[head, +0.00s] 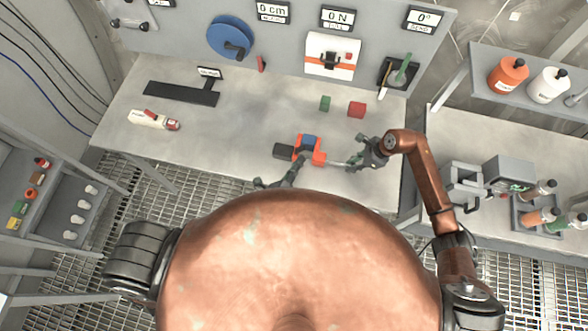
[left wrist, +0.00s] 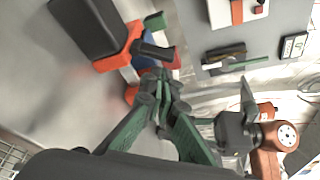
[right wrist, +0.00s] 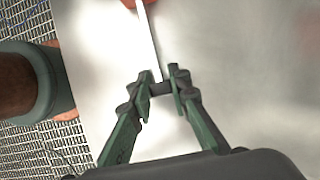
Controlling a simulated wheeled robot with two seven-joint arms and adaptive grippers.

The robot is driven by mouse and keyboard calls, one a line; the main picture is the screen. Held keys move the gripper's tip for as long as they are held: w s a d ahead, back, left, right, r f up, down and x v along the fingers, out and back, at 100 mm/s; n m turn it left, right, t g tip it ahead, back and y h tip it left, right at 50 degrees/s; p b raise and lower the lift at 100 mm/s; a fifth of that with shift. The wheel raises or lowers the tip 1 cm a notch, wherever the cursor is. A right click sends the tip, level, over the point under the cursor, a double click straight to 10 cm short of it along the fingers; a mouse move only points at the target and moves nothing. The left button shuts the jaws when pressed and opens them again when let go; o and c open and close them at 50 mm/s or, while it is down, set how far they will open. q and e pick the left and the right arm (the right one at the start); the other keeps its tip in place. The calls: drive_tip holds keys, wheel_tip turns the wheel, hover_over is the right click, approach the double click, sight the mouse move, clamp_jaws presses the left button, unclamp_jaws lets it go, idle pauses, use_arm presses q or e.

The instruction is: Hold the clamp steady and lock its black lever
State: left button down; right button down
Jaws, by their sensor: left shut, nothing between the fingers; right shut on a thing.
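The orange clamp (head: 319,155) lies near the front edge of the bench, with a blue piece (head: 309,141) in it and a black block (head: 283,151) at its left. In the left wrist view the clamp (left wrist: 116,47) is close, with a short black piece (left wrist: 154,50) sticking out. My left gripper (head: 298,163) is shut and empty beside the clamp; its fingertips (left wrist: 160,82) partly hide the clamp. A pale metal bar (right wrist: 149,40) runs from the clamp to my right gripper (head: 352,162). The right fingers (right wrist: 160,88) are shut on the bar's dark end.
A green cube (head: 325,103) and a red cube (head: 356,110) stand behind the clamp. A white-and-red tube (head: 154,120) and a black plate (head: 181,93) lie at the left. A panel with a blue wheel (head: 231,37) backs the bench. The bench between is clear.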

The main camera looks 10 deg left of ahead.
sight(295, 154)
use_arm(q)
drive_tip(key=shift+x, duration=1.4)
drive_tip(key=shift+a+r+n, duration=0.1)
drive_tip(key=shift+r+n, duration=0.05)
drive_tip(key=shift+n, duration=0.35)
drive_tip(key=shift+a+r+n+t+h, duration=0.35)
drive_tip(key=shift+a+n+t+h, duration=0.2)
drive_tip(key=shift+n, duration=0.65)
drive_tip(key=n, duration=0.1)
drive_tip(key=a+n+t, duration=0.1)
drive_tip(key=n, duration=0.3)
drive_tip(key=shift+a+r+t+h, duration=0.25)
drive_tip(key=shift+a+h, duration=0.05)
drive_tip(key=shift+h, duration=0.05)
drive_tip(key=shift+s, duration=0.1)
drive_tip(key=v, duration=0.6)
drive_tip(key=f+v, duration=0.1)
drive_tip(key=v, duration=0.2)
drive_tip(key=shift+s+d+f, duration=0.1)
drive_tip(key=shift+s, duration=0.3)
